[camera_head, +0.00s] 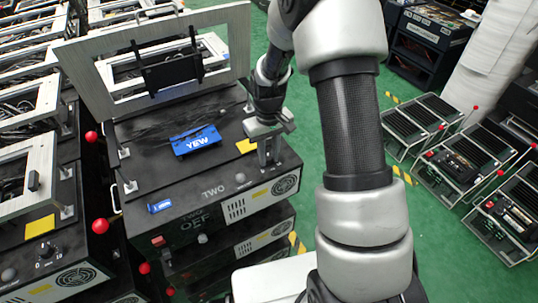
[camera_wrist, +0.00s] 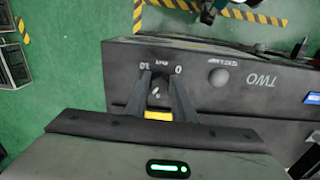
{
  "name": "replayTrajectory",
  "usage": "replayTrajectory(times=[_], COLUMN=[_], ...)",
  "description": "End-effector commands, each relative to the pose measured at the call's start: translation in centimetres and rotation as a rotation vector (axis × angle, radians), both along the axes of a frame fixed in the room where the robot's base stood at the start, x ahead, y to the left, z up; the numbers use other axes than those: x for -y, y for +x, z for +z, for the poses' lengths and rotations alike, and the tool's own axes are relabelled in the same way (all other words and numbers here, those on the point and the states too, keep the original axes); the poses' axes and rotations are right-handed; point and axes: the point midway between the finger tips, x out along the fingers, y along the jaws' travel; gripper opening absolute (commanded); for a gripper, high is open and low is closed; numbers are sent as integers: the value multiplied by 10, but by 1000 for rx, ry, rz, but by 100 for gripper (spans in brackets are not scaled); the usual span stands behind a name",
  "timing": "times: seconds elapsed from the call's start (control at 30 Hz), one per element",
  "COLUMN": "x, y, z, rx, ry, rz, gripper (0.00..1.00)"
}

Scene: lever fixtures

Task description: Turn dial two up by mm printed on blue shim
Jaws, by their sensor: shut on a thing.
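The numbers 10 and 0 show beyond the fingertips. A larger blue block marked YEW (camera_head: 195,141) lies on top.
An upright metal frame (camera_head: 228,65) stands at the back of the box. A yellow patch (camera_head: 246,146) is beside my gripper. Red balls (camera_head: 101,226) on levers stand at the left. Green floor (camera_head: 300,180) lies right of the box.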

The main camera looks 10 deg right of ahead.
Motion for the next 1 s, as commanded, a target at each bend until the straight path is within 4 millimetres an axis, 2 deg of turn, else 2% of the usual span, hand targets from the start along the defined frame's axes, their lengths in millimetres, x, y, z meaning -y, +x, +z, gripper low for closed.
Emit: replayTrajectory(times=[0.13, 0.43, 0.47, 0.53, 0.87, 1.0], x=[-1, -1, -1, -1, -1, -1], y=[0, 0, 0, 0, 0, 1], z=[0, 0, 0, 0, 2, 15], rx=[0, 1, 1, 1, 1, 3], ry=[0, 0, 0, 0, 0, 1], rz=[-125, -143, -143, -142, -141, -141], gripper=[1, 1, 28, 40, 42, 42])
